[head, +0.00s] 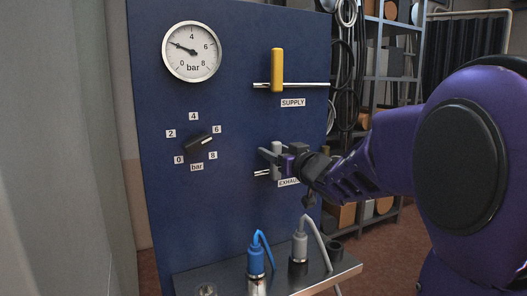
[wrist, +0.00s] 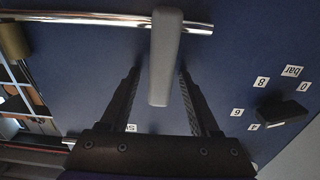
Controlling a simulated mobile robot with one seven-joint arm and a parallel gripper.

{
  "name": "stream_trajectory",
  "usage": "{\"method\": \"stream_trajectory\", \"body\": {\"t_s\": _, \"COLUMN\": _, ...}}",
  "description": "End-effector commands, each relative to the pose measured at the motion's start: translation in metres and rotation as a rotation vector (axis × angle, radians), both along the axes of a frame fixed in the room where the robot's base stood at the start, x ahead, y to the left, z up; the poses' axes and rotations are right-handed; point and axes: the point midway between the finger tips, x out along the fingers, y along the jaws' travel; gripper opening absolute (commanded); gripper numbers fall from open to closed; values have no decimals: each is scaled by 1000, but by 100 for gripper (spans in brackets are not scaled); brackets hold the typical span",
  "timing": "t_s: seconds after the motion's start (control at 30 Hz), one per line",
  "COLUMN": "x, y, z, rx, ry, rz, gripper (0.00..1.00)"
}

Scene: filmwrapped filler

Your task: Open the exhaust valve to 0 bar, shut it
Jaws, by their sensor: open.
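The exhaust valve's grey lever (wrist: 165,60) stands crosswise to its chrome pipe (wrist: 90,18) in the wrist view. In the head view, the lever (head: 276,147) is partly covered by my gripper (head: 277,158). My gripper also shows in the wrist view (wrist: 159,72), its jaws open with one finger on each side of the lever; dark gaps of panel show beside it. The EXHAUST label (head: 288,183) is partly hidden. The round gauge (head: 192,51) has its needle pointing left, at roughly 2 bar.
The yellow supply lever (head: 277,70) stands upright across its pipe, above the exhaust. A black selector knob (head: 199,142) is left, its white mark toward 6. Blue (head: 256,259) and grey (head: 300,246) hose fittings stand on the metal shelf (head: 340,271) below.

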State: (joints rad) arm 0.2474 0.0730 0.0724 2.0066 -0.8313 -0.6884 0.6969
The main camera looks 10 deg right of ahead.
Motion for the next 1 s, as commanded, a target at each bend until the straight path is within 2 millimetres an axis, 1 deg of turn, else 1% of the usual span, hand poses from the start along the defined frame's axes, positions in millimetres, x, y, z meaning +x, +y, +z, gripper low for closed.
{"method": "stream_trajectory", "body": {"t_s": 0.2, "x": 0, "y": 0, "z": 0, "rx": 0, "ry": 0, "rz": 0, "gripper": 62}}
{"method": "stream_trajectory", "body": {"t_s": 0.23, "x": 0, "y": 0, "z": 0, "rx": 0, "ry": 0, "rz": 0, "gripper": 61}}
{"method": "stream_trajectory", "body": {"t_s": 0.37, "x": 0, "y": 0, "z": 0, "rx": 0, "ry": 0, "rz": 0, "gripper": 37}}
{"method": "stream_trajectory", "body": {"t_s": 0.4, "x": 0, "y": 0, "z": 0, "rx": 0, "ry": 0, "rz": 0, "gripper": 30}}
{"method": "stream_trajectory", "body": {"t_s": 0.47, "x": 0, "y": 0, "z": 0, "rx": 0, "ry": 0, "rz": 0, "gripper": 19}}
{"method": "stream_trajectory", "body": {"t_s": 0.5, "x": 0, "y": 0, "z": 0, "rx": 0, "ry": 0, "rz": 0, "gripper": 12}}
{"method": "stream_trajectory", "body": {"t_s": 0.57, "x": 0, "y": 0, "z": 0, "rx": 0, "ry": 0, "rz": 0, "gripper": 1}}
{"method": "stream_trajectory", "body": {"t_s": 0.6, "x": 0, "y": 0, "z": 0, "rx": 0, "ry": 0, "rz": 0, "gripper": 0}}
{"method": "stream_trajectory", "body": {"t_s": 1.0, "x": 0, "y": 0, "z": 0, "rx": -1, "ry": 0, "rz": 0, "gripper": 0}}
